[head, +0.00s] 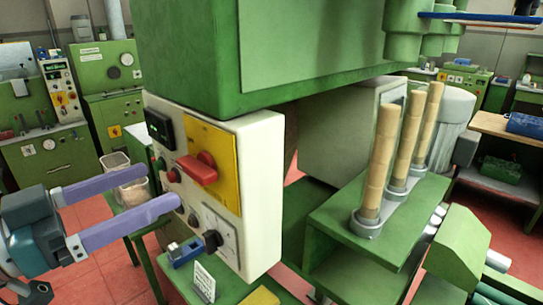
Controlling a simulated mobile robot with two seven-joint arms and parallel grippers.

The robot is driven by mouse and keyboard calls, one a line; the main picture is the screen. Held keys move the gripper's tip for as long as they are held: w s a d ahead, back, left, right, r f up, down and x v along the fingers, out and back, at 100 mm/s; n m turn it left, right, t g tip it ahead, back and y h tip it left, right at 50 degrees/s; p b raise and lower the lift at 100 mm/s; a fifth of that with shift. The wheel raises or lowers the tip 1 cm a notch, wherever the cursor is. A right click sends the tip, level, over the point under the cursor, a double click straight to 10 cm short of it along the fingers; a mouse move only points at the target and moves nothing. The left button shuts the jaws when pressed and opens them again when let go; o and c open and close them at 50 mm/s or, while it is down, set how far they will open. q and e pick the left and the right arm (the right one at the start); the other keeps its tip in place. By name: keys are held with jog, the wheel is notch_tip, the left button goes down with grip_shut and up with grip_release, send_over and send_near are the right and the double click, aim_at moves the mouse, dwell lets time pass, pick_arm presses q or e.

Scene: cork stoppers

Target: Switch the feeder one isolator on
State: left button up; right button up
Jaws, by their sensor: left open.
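A red rotary handle (197,169) sits on a yellow plate (222,150) on the cream control box (262,180) of the near green machine. I take it for the isolator; its lettering is too small to read. The handle lies roughly crosswise in the picture. My left gripper (160,187) comes in from the left with two purple fingers spread apart. It is open and empty, with its fingertips left of and below the red handle. I cannot tell whether a fingertip touches the box. My right gripper is not in view.
Below the handle are a dial (219,230) and a black knob (213,240). A small blue object (186,251) and a white label card (204,283) are on the green ledge underneath. Cork stacks (380,160) stand to the right. Other green machines (45,155) stand behind at left.

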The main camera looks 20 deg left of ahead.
aim_at(188, 170)
pick_arm(q)
jog(key=x, duration=0.5)
jog(key=shift+w+d+p, duration=0.15)
jog(key=shift+w+p, duration=0.2)
jog(key=shift+w, duration=0.05)
jog(key=c, duration=1.1)
